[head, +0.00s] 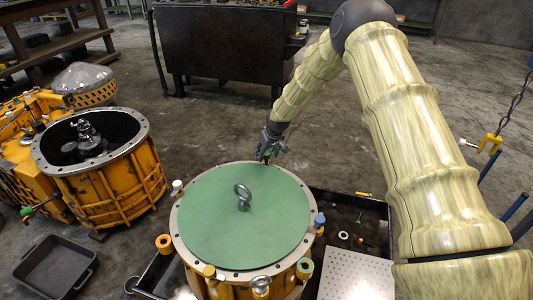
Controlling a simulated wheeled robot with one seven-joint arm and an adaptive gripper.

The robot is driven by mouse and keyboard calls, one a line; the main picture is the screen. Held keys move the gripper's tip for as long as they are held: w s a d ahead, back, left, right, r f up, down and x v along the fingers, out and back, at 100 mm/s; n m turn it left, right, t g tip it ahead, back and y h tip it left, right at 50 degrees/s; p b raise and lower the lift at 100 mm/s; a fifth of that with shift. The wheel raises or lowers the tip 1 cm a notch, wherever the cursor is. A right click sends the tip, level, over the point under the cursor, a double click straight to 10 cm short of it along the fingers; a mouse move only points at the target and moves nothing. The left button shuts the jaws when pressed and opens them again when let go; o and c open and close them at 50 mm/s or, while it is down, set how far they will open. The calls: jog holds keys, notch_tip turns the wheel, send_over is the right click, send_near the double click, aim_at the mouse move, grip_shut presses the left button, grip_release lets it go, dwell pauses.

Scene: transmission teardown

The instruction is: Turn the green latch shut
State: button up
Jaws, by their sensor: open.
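A round green cover (215,225) with a metal lifting eye (242,196) lies on an orange housing with a grey bolted rim. My gripper (267,157) is at the far edge of this cover, pointing down, with its jaws open. A small bit of green shows at its fingers; I cannot tell whether that is the green latch or whether the fingers touch it. Another small green part (27,211) sticks out at the left, beside the open orange housing (110,185). The gripper hides part of the far rim.
Coloured knobs stand around the cover's rim, including a blue one (320,220) and an orange one (164,243). A black tray (345,210) with small parts lies to the right, by a perforated plate (355,277). An empty black tray (57,268) lies at lower left.

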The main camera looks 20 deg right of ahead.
jog(key=c, duration=1)
